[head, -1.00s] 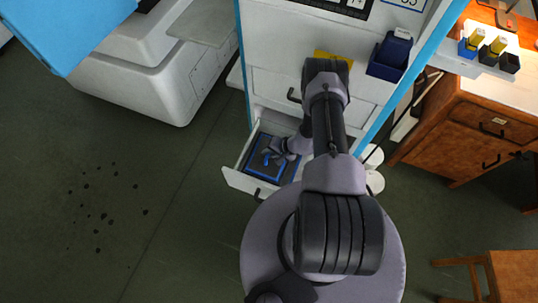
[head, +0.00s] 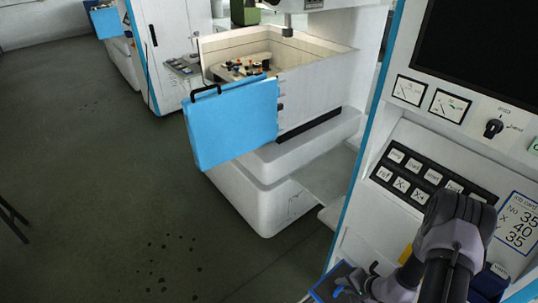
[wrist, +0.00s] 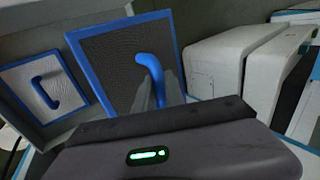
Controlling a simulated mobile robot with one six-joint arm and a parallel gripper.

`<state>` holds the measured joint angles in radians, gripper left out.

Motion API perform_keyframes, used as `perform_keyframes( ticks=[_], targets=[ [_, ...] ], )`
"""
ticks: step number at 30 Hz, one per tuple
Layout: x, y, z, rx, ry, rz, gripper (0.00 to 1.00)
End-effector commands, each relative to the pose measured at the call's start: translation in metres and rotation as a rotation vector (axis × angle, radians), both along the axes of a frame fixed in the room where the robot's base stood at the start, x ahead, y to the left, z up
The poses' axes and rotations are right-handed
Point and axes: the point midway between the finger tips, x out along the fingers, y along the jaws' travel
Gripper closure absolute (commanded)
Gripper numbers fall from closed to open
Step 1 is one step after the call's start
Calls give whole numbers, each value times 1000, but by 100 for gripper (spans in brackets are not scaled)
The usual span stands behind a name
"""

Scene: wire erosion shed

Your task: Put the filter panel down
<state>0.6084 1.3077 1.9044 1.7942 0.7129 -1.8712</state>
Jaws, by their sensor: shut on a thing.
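The filter panel (wrist: 115,65) has a blue frame, dark mesh and a blue handle (wrist: 150,68). In the wrist view it stands tilted just beyond my gripper (wrist: 165,92), which is shut on its handle. In the head view my gripper (head: 352,286) is at the bottom edge, with a corner of the blue-framed panel (head: 329,277) beside it; the rest is cut off. A second blue-framed panel (wrist: 38,75) with paler mesh and a blue handle lies at the left of the wrist view, within pale grey walls.
In the head view, a white control cabinet (head: 378,215) with buttons stands right, close to my arm. A white machine with an open blue door (head: 235,125) stands behind. Dark floor at the left is mostly clear, with spots (head: 165,265). White boxy casings (wrist: 215,65) are at the right of the wrist view.

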Motion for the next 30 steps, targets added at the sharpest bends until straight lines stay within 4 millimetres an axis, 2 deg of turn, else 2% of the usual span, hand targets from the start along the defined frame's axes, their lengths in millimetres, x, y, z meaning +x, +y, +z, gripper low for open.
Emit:
perform_keyframes(
  ticks=[1, 6, 8, 12, 15, 18, 21, 24, 30],
  targets=[
    [11, 5, 9, -3, -6, 35, 100],
    [38, 28, 46, -5, -7, 173, 100],
    [45, 38, 63, -6, -7, 233, 100],
    [54, 69, 107, -7, -8, 409, 100],
    [47, 94, 143, -8, -9, 570, 100],
    [27, 113, 174, -6, -5, 734, 100],
    [6, 121, 196, -3, -3, 856, 100],
    [-5, 121, 207, -1, 0, 911, 100],
    [-7, 121, 211, 1, 0, 921, 100]
  ],
)
